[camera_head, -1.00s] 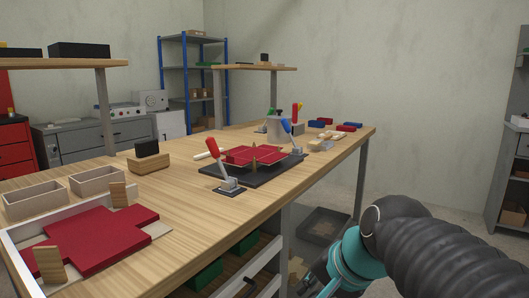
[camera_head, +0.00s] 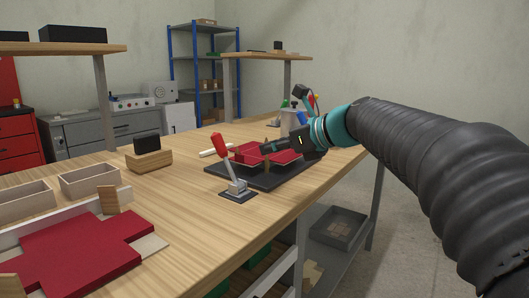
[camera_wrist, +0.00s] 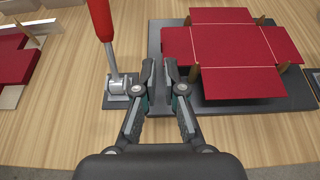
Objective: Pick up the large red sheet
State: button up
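A large red cross-shaped sheet or stack of sheets (camera_head: 75,250) lies flat in a white-edged tray at the front left. Its edge also shows at the left of the wrist view (camera_wrist: 15,58). Another red cross-shaped sheet with pale crease lines (camera_wrist: 230,45) lies on a black base plate (camera_wrist: 190,100), between small wooden posts. In the head view my arm partly hides this second sheet (camera_head: 248,152). My gripper (camera_wrist: 159,65) is open and empty, its fingers a short gap apart. It points down over the left part of the black plate, left of the creased sheet.
A red-handled lever clamp (camera_head: 220,150) stands close to the left of my gripper; it also shows in the wrist view (camera_wrist: 103,22). Wooden bins (camera_head: 90,180) and a wooden block with a black top (camera_head: 148,152) stand left of it.

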jog(key=x, duration=0.9)
jog(key=shift+w+a+f, duration=0.2)
jog(key=shift+w, duration=0.1)
grip_shut()
